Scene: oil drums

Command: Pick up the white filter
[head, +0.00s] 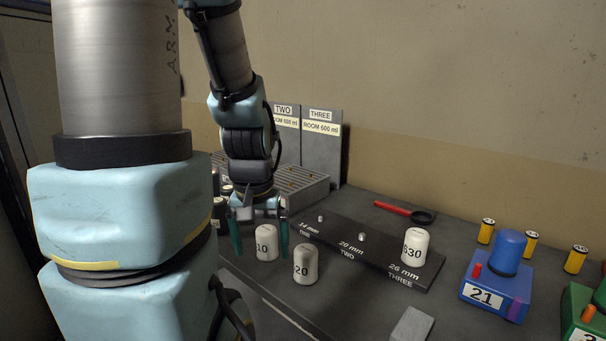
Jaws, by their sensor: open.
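Three white cylinders that look like filters stand upright on the dark table. One marked "10" (267,244) is at the left, one marked "20" (305,266) is in front and to its right, and one ending in "30" (415,247) stands at the THREE end of the dark board. My gripper (260,238) points down, open, with one teal finger on each side of the "10" cylinder in the picture. It holds nothing. Whether the fingers touch that cylinder or are level with it in depth, I cannot tell.
The dark board (345,244) carries small pegs at ONE and TWO. A grey rack (300,187) with panels marked TWO and THREE stands behind. A red-handled magnifier (405,212), a blue device marked 21 (497,290) and yellow cells (531,244) are to the right.

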